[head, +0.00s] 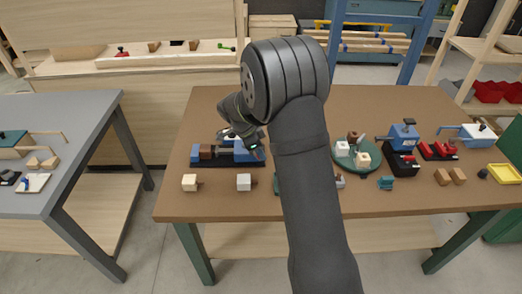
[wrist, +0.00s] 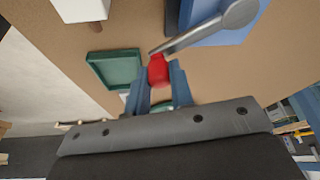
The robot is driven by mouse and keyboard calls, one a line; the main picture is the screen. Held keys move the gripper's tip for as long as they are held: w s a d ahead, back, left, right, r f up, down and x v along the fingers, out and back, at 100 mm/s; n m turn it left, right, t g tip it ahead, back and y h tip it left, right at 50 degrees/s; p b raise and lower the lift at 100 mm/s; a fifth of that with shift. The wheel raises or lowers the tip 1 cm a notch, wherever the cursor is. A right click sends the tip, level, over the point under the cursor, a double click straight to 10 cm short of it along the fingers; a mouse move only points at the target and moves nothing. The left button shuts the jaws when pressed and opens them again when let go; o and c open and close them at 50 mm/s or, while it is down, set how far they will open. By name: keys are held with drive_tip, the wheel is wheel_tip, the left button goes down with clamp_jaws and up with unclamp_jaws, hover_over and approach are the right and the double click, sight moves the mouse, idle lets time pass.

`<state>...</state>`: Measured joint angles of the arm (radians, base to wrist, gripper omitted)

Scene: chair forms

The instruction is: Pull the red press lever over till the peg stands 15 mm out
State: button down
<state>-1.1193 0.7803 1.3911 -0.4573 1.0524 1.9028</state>
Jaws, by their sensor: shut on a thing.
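The red knob (wrist: 158,73) of the press lever sits between the two blue fingers of my gripper (wrist: 159,80) in the wrist view. My gripper is shut on this knob. The lever's grey metal arm (wrist: 203,34) runs from the knob up and right to a round hub on the blue press body (wrist: 225,36). In the head view my gripper (head: 257,152) is at the right end of the blue press (head: 226,157), and the knob is hidden there. A brown block (head: 206,152) sits in the press's left part. I cannot make out the peg.
A shallow green tray (wrist: 116,68) lies beside the knob in the wrist view. Two pale blocks (head: 189,182) (head: 244,182) stand in front of the press. A round green plate (head: 357,155) with blocks is right of my arm.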

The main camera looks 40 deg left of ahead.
drive_tip(key=shift+s+a, duration=0.1)
drive_tip(key=shift+s, duration=0.2)
drive_tip(key=c, duration=1.3)
unclamp_jaws()
drive_tip(key=shift+s, duration=0.1)
drive_tip(key=shift+o, duration=0.2)
drive_tip(key=shift+r, duration=0.1)
drive_tip(key=v, duration=1.7)
drive_tip(key=shift+r, duration=0.15)
